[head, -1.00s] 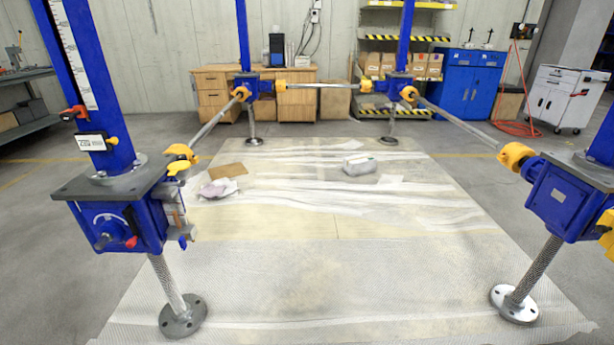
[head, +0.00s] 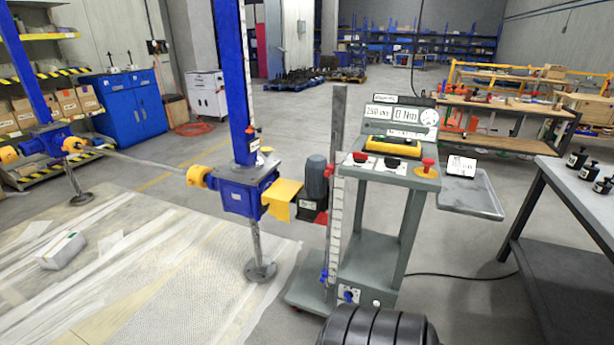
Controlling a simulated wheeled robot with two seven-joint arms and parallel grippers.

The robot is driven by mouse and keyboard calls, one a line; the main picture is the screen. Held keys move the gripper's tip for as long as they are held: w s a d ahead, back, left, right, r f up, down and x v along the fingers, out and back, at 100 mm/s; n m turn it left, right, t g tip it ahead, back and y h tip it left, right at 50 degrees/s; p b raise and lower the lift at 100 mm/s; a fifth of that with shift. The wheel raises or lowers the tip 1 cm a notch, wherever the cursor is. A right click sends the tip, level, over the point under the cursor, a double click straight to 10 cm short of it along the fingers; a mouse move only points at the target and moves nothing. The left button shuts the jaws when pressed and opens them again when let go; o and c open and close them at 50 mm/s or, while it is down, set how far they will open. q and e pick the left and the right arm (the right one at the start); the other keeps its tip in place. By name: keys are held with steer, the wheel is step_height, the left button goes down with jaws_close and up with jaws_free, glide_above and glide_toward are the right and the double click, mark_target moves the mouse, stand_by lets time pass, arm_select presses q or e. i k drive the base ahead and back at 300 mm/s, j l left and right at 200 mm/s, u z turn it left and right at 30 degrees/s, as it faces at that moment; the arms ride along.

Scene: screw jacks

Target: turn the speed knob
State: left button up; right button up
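A grey control console (head: 407,180) stands right of centre, with readouts (head: 392,113) and a round gauge (head: 429,117) on its upright panel. Its sloped top carries small red-and-dark controls (head: 360,158) and a red mushroom button on yellow (head: 427,168). A blue knob (head: 348,296) sits on a white plate low on the console's base. I cannot tell which control is the speed knob; the labels are too small to read. Neither of my grippers is in view.
A blue screw jack (head: 235,188) with a yellow guard (head: 284,195) and a grey motor (head: 316,180) stands left of the console. A grey tray (head: 470,197) juts out on its right. A table with black bottles (head: 584,186) is at far right.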

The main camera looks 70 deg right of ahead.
mark_target(390, 162)
steer(key=z, duration=2.6)
